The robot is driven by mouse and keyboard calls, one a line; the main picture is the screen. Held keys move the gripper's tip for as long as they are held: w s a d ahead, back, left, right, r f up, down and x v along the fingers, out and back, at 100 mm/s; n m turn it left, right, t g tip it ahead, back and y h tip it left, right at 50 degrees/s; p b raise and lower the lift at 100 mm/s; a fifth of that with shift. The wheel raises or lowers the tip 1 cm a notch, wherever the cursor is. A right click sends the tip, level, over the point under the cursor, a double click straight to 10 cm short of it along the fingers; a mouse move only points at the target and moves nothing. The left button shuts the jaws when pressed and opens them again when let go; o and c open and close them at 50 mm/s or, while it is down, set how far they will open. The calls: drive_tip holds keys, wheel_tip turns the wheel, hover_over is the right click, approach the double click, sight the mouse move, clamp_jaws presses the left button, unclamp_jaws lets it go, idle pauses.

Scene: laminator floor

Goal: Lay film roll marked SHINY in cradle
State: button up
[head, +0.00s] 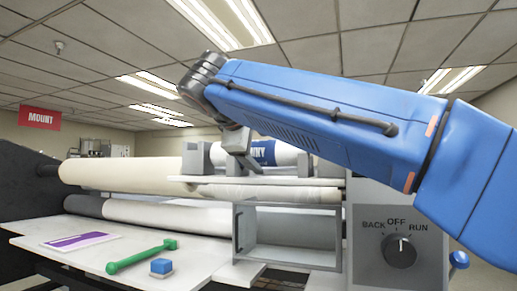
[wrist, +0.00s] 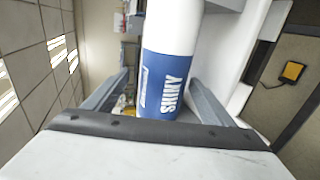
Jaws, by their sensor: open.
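The white film roll (head: 285,155) with a blue label lies level on top of the machine in the head view. In the wrist view the roll (wrist: 175,30) shows the word SHINY on its blue band. It appears to lie between the grey end brackets of a cradle (head: 195,160); whether it is fully seated I cannot tell. My gripper (head: 237,140) is above the roll, partly hidden by my blue arm. In the wrist view my gripper (wrist: 158,78) is open, with one finger on each side of the roll and visible gaps beside it.
A beige roll (head: 125,172) spans the machine at left. A grey box (head: 290,232) and a control panel with a BACK/OFF/RUN knob (head: 399,250) are in front. A green tool (head: 142,256), blue block (head: 161,267) and purple-marked sheet (head: 80,241) lie on the white table (head: 120,235).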

drive_tip(key=v, duration=1.7)
drive_tip(key=shift+s, duration=0.2)
drive_tip(key=shift+r, duration=0.1)
